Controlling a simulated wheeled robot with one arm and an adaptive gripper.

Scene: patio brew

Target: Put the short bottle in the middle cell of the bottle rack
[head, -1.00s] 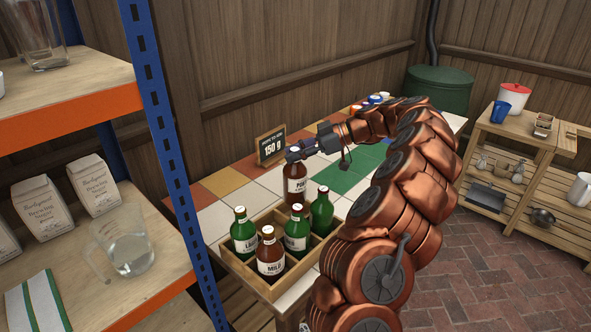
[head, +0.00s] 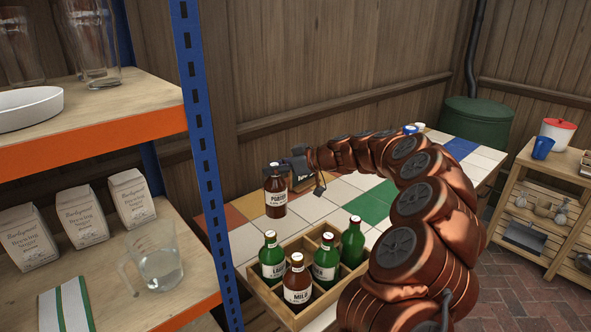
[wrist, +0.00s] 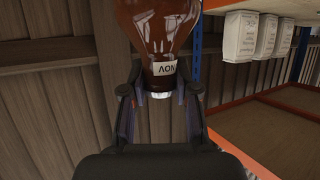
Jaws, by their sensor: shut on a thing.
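My gripper (head: 285,167) is shut on the neck of a brown bottle (head: 276,198), broad-bodied, with a white label that seems to read Porter. It hangs upright beyond the rack's far left side; I cannot tell its height over the tabletop. In the wrist view the bottle (wrist: 155,30) shows its neck label and its cap between the fingers (wrist: 160,93). The wooden bottle rack (head: 266,299) stands at the near table end. It holds a green bottle (head: 272,259), a brown Mild bottle (head: 297,285) and two more green bottles (head: 325,262) (head: 352,243). The bottles partly hide its cells.
A shelf unit with a blue post (head: 200,120) stands close on the left. It bears paper bags (head: 85,218), a glass jug (head: 157,258) and a white dish (head: 30,108). The tiled tabletop (head: 240,240) is bare left of the rack. A wooden wall is behind.

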